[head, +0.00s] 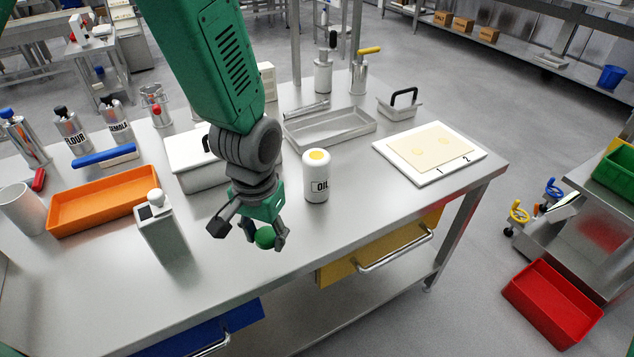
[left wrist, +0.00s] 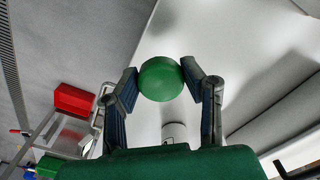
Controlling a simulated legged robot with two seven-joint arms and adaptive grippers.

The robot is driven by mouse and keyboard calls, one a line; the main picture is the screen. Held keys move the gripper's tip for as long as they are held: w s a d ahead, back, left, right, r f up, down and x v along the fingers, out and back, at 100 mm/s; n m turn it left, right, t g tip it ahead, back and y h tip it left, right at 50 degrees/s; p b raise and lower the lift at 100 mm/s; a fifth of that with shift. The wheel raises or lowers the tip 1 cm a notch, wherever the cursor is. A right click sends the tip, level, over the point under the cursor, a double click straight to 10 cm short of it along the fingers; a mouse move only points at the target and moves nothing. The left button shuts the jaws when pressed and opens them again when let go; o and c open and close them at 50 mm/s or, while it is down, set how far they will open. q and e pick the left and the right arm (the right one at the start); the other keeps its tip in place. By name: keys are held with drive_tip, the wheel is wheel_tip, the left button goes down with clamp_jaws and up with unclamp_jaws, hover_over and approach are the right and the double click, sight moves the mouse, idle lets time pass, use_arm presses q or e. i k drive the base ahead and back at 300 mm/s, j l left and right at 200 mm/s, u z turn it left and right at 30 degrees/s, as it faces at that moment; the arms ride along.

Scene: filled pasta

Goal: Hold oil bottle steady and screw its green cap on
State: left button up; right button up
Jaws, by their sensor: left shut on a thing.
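The oil bottle (head: 317,178) stands upright on the steel table, white with an OIL label and a yellow top. No gripper touches it. My left gripper (head: 262,238) is shut on the green cap (head: 265,238), which it holds just to the left and front of the bottle. In the left wrist view the round green cap (left wrist: 160,80) sits between the two fingertips (left wrist: 160,82), and a white cylinder (left wrist: 174,133), probably the bottle, shows partly behind the gripper body. My right gripper is not in view.
A white board (head: 430,178) with dough lies at the right. A steel tray (head: 330,140) is behind the bottle. The table's front right is clear.

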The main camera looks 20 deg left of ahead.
sight(316, 161)
drive_tip(key=l+u, duration=0.3)
drive_tip(key=u, duration=0.15)
drive_tip(key=k+l+u, duration=0.2)
drive_tip(key=u, duration=0.25)
drive_tip(key=l, duration=0.1)
